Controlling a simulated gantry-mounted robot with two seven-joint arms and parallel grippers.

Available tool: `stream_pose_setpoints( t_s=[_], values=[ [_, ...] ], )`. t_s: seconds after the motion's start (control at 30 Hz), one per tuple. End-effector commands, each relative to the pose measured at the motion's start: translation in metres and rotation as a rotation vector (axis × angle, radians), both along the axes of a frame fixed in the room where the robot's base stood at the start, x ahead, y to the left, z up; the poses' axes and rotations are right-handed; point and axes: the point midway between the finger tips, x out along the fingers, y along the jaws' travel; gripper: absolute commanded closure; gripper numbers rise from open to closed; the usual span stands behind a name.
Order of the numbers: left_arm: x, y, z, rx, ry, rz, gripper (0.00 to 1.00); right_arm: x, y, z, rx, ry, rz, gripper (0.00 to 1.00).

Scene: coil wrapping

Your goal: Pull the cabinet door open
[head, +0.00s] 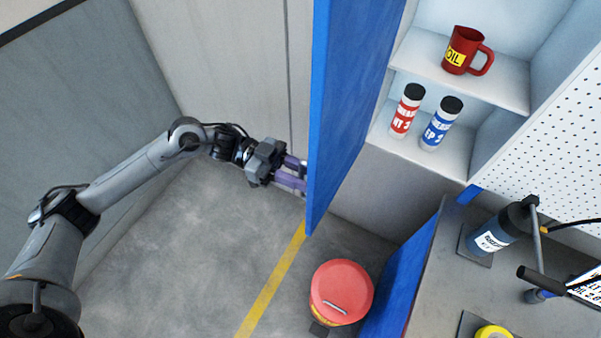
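The blue cabinet door (345,110) stands swung out from the cabinet (470,150), seen nearly edge-on in the head view, and the shelves behind it are exposed. My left gripper (303,178) is at the left side of the door, near its lower edge. Its purple fingers point right, toward the door. The fingertips are at or behind the door's edge, so I cannot tell whether they touch it or hold a handle. A gap shows between the two fingers. My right gripper is not in view.
The cabinet holds a red oil mug (462,50), a red-labelled bottle (407,110) and a blue-labelled bottle (441,123). A red-lidded bin (341,291) stands on the floor below the door. A workbench (440,285) is at the lower right. Floor left of the door is clear.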

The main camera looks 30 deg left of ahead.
Motion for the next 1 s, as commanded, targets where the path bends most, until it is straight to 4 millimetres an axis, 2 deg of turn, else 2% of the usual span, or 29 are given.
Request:
stream_pose_setpoints(
  t_s=[0.17,0.27,0.7,1.0],
  values=[
    [0.000,0.008,-0.002,0.002,0.000,0.002,0.71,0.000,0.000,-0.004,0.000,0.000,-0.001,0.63],
    [-0.001,0.020,-0.003,0.003,0.001,0.003,0.71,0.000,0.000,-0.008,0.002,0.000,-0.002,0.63],
    [-0.006,0.091,-0.003,0.002,0.000,0.002,0.71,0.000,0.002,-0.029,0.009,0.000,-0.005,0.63],
    [-0.008,0.108,0.000,0.000,0.000,0.000,0.71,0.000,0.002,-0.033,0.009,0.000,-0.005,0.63]
  ],
)
